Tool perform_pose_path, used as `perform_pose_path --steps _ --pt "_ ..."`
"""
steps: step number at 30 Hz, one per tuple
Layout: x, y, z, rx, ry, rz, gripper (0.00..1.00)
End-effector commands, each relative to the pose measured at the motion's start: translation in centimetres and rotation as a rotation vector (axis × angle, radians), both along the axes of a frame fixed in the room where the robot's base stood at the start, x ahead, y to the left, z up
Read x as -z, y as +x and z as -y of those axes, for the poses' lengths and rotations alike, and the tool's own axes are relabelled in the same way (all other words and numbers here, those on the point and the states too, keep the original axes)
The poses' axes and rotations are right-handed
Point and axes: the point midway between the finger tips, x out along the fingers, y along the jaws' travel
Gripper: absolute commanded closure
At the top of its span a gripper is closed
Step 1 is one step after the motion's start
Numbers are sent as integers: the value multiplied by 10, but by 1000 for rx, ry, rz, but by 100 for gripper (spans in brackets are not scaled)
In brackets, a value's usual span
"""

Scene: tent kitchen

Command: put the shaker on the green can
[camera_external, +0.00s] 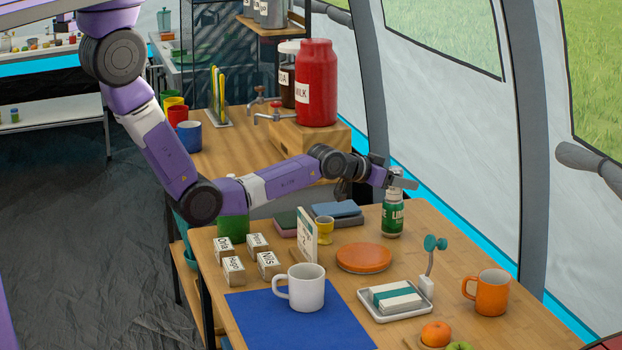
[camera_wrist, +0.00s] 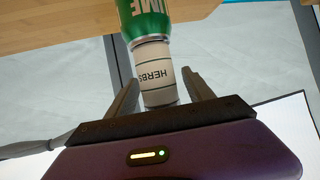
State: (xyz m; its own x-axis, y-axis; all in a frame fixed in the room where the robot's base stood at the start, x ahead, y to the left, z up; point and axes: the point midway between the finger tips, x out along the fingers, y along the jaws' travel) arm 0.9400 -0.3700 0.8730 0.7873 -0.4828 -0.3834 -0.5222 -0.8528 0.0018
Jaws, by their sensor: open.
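The green can (camera_external: 392,214), with a "LIME" label, stands upright at the back right of the wooden table. It also shows at the top of the wrist view (camera_wrist: 145,20). The shaker (camera_wrist: 156,72), a pale cylinder marked "HERBS", is end to end with the can in the wrist view and appears to rest on its top. In the wrist view my gripper (camera_wrist: 162,98) is open, with one finger on each side of the shaker and gaps visible.
A red milk dispenser (camera_external: 316,85) stands behind.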

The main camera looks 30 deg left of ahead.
Motion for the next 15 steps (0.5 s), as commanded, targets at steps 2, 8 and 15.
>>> perform_pose_path --steps 2,8,15 --pt "-5 -10 -6 -1 -1 2 39" --pt "-18 -37 -23 -1 -1 2 39" --pt "-33 -68 -42 0 -1 2 39"
